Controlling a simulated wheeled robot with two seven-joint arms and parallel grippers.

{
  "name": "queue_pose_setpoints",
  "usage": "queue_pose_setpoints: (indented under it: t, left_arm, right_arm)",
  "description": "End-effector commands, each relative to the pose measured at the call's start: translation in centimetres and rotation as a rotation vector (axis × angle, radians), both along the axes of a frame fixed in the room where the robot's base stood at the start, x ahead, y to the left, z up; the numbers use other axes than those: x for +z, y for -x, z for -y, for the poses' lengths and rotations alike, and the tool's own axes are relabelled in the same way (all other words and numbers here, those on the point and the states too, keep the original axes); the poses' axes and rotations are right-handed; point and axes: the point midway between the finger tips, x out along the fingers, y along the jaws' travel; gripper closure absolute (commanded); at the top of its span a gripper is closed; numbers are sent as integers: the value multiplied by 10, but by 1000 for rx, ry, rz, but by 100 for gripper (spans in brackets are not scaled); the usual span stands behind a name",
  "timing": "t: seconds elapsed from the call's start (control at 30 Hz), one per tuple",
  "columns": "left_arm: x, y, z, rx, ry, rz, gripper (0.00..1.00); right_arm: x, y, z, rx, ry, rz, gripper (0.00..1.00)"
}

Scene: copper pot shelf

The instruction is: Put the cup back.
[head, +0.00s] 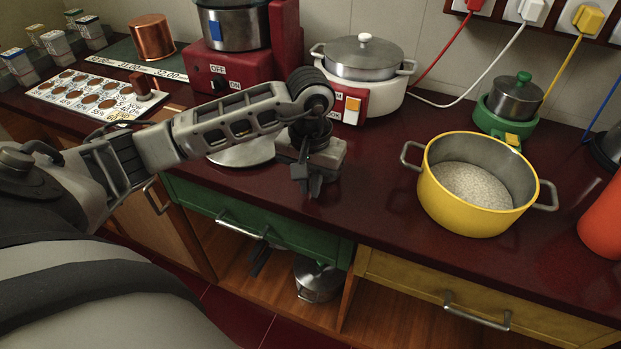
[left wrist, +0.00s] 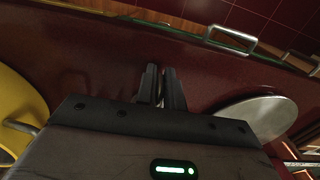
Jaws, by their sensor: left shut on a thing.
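My left gripper (head: 312,183) points down above the dark red counter, in front of the red-and-white cooker. In the left wrist view its two dark fingers (left wrist: 161,88) are almost together. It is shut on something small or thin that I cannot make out. A copper cup-like vessel (head: 152,37) stands upright at the back left, apart from the gripper. A small brown piece (head: 142,84) stands on the white board with copper discs (head: 62,101). I cannot tell which of these, if either, is the cup. My right gripper is not in view.
A yellow pot (head: 436,190) with pale contents stands right of the gripper; it also shows in the left wrist view (left wrist: 20,105). A round metal plate (head: 240,155) lies left of the gripper. A lidded pot (head: 362,62) stands behind. The green drawer (head: 205,203) lies below the front edge.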

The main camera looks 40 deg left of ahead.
Motion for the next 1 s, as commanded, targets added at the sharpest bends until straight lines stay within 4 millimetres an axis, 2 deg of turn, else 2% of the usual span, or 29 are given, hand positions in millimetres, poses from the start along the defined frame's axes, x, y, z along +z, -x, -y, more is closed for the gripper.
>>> queue_pose_setpoints:
  t: [0.3,0.33,0.4,0.67,0.77,0.8,0.87,1.0]
  left_arm:
    - [-5,-1,0,1,-1,3,100]
    - [-3,-1,0,1,0,2,82]
    - [-3,0,0,1,0,2,69]
    - [-2,0,0,1,0,1,69]
    - [3,0,0,1,1,0,69]
    - [5,-1,0,1,0,3,69]
    - [14,-1,0,1,0,6,69]
    - [44,-2,0,1,-1,9,69]
  right_arm:
    - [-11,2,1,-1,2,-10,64]
    - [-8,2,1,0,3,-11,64]
    - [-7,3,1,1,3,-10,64]
    - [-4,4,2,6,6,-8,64]
    - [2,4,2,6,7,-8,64]
    - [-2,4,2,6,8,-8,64]
    - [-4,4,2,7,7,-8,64]
    - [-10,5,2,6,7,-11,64]
